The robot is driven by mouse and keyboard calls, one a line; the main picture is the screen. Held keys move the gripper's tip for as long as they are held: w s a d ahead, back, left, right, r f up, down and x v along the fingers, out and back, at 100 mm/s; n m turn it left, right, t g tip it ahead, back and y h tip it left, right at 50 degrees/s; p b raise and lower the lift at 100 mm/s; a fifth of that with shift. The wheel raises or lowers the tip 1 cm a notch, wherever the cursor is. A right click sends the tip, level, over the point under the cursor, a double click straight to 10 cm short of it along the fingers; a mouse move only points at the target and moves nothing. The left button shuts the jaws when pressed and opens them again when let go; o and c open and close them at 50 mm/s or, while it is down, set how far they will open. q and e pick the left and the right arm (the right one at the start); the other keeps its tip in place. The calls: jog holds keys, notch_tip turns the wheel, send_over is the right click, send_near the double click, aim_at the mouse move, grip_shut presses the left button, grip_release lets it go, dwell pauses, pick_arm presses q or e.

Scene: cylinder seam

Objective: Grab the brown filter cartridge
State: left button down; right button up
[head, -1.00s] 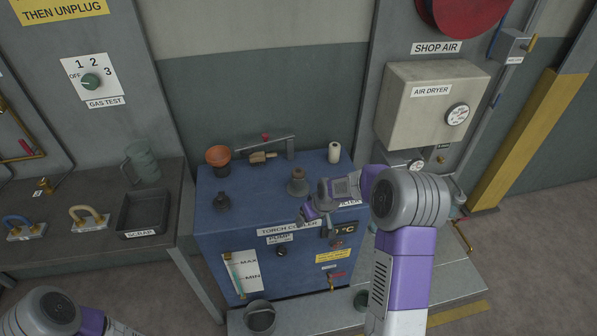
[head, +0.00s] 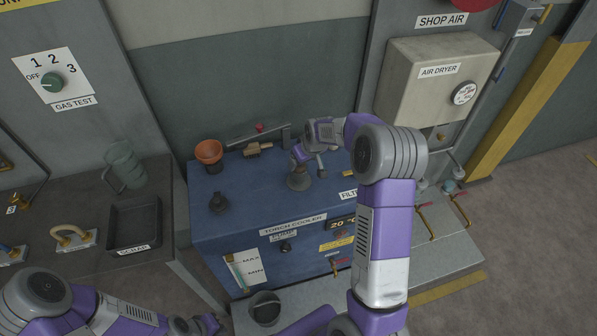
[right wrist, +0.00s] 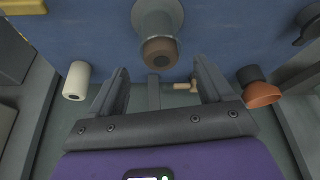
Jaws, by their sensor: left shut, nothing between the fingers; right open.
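The brown filter cartridge (right wrist: 160,51) shows in the right wrist view as a short brown cylinder with a dark hole, seated in the end of a grey flanged holder (right wrist: 157,18). In the head view the holder (head: 298,182) stands on the blue cooler, and my right gripper hides the brown part. My right gripper (right wrist: 160,70) is open and empty; in the right wrist view the cartridge appears between its fingertips, but I cannot tell whether they touch it. In the head view my right gripper (head: 309,160) is over the holder. My left gripper (head: 208,325) is shut and empty at the bottom edge.
The cooler top (head: 260,205) also holds an orange cup (head: 208,152), a brush (head: 258,149) and a dark fitting (head: 219,203). A white cylinder (right wrist: 76,81) shows in the right wrist view. A scrap tray (head: 133,222) is on the left bench.

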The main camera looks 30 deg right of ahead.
aim_at(301, 166)
jog(key=x, duration=0.3)
jog(key=shift+w+f, duration=0.1)
jog(key=shift+w, duration=0.05)
jog(key=shift+c, duration=0.4)
jog(key=c, duration=1.4)
jog(key=shift+o, duration=0.2)
notch_tip(301, 166, up, 12)
jog(key=p, duration=0.3)
jog(key=shift+r, duration=0.25)
jog(key=shift+f, duration=0.1)
